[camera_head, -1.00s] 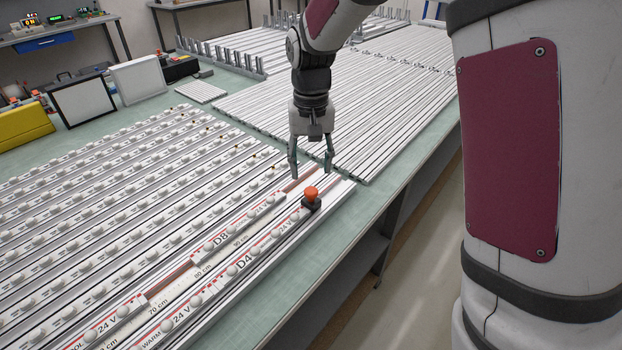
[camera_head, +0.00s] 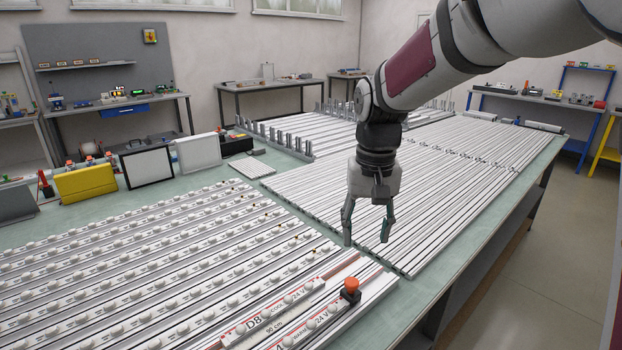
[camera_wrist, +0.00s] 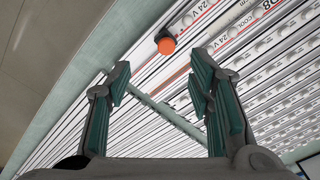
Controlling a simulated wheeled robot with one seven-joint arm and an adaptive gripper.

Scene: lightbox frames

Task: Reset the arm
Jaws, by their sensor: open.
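My gripper (camera_head: 366,240) is open and empty in the head view, its fingers pointing down above the table. It hangs over the gap between the near lightbox rails and the far set of rails. In the wrist view the two fingers (camera_wrist: 160,92) stand apart with nothing between them. The arm reaches in from the upper right.
An orange-topped button (camera_head: 351,287) sits on the near rails (camera_head: 190,270), close to the gripper. Plain rails (camera_head: 450,170) cover the far table. A yellow case (camera_head: 86,184) and framed panels (camera_head: 148,167) stand at left. The aisle floor (camera_head: 530,270) at right is clear.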

